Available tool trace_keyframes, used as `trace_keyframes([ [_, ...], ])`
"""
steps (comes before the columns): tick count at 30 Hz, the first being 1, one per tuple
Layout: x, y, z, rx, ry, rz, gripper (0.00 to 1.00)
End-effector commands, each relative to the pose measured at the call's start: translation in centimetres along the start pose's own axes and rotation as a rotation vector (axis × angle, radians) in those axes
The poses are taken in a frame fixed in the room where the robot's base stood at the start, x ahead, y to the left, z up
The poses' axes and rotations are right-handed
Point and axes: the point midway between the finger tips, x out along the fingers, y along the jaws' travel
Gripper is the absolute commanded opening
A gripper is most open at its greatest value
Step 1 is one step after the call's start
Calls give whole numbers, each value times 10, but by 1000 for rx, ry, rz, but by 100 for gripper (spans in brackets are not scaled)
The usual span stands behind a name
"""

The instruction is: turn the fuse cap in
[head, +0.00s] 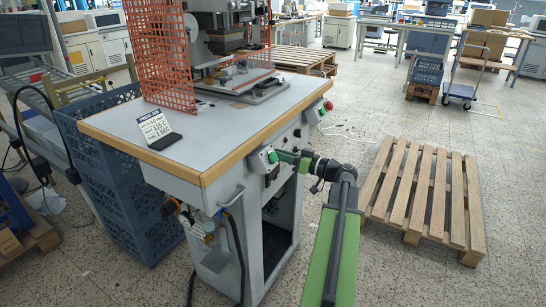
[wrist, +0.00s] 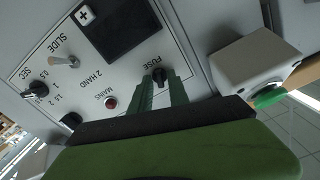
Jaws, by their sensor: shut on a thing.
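The fuse cap (wrist: 159,74) is a small black round knob beside the word FUSE on the pale control panel (wrist: 125,75) in the wrist view. My gripper (wrist: 161,80) has its two green fingers on either side of the cap, shut on it. The cap sits at the panel, and its lower part is hidden by the fingers. In the head view my gripper (head: 290,157) reaches the front side of the press table (head: 205,135), and the cap itself is too small and covered to make out.
In the wrist view a red MAINS lamp (wrist: 111,103), a SLIDE toggle (wrist: 66,61) and a SEC dial (wrist: 38,88) share the panel. A white box with a green button (wrist: 268,97) stands close right. A wooden pallet (head: 425,190) lies on the floor right of my arm.

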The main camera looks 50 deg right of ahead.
Motion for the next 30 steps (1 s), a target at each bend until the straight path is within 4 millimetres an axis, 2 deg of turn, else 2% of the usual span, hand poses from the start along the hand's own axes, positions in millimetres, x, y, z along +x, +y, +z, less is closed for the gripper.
trace_keyframes([
  [6, 0, -2, 2, 8, -7, -4, 0],
  [14, 0, -1, 2, 301, -7, -3, 0],
  [22, 0, -1, 2, 323, -7, -4, 0],
  [30, 0, 0, 2, 619, -8, -3, 0],
])
